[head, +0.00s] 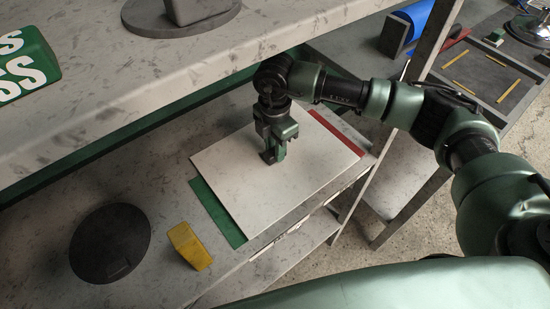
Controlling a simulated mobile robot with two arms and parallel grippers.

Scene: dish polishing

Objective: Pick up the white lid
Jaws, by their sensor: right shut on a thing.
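The white lid (248,196) is a flat rectangular panel at the middle of the head view. It lies over the shelf near its front edge, with a green strip (217,212) showing at its left side and a red strip (337,133) at its far right side. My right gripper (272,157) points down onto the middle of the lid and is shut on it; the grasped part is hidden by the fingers. I cannot tell whether the lid is raised off what is under it. My left gripper is not in view.
A grey upper shelf (160,75) overhangs behind my right arm. A yellow block (189,247) and a dark round disc (110,243) lie left of the lid. An upright post (432,40) and a dark tray with yellow strips (487,72) are at the right.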

